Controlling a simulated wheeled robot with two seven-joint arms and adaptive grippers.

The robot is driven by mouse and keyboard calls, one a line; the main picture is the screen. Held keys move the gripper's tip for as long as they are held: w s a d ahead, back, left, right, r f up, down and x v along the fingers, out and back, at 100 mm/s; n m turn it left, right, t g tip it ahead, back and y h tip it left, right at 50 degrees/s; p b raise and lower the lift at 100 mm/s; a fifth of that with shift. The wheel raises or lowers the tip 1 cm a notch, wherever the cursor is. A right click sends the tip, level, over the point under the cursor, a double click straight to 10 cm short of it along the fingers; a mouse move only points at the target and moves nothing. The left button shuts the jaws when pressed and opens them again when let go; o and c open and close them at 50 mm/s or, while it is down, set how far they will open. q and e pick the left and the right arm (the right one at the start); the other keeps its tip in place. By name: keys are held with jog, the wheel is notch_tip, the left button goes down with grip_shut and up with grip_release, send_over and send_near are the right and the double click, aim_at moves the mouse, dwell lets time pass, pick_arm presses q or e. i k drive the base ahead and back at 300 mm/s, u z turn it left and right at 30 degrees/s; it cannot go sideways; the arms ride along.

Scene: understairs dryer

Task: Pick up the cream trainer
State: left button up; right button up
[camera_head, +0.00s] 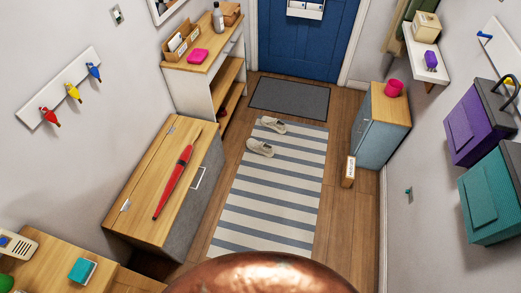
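Two cream trainers lie on the floor near the far end of the striped rug. One cream trainer (271,125) is close to the grey doormat, at the rug's far edge. The other cream trainer (260,147) lies a little nearer to me, by the rug's left edge. They look like a pair and lie apart from each other. Neither of my grippers shows in the head view, so I cannot see whether they are open or shut.
The striped rug (270,190) runs up the middle, with the grey doormat (290,97) before the blue door (305,45). A wooden-topped bench (150,175) with a red umbrella (175,180) stands left. A blue-grey cabinet (378,140) and small box (349,171) stand right.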

aim_at(262, 148)
jog(key=z, duration=0.3)
jog(key=i, duration=0.6)
jog(key=z, duration=0.5)
jog(key=i, duration=1.35)
jog(key=u, duration=0.75)
jog(key=i, duration=0.9)
jog(key=u, duration=1.1)
jog(key=i, duration=0.25)
jog(key=u, duration=0.2)
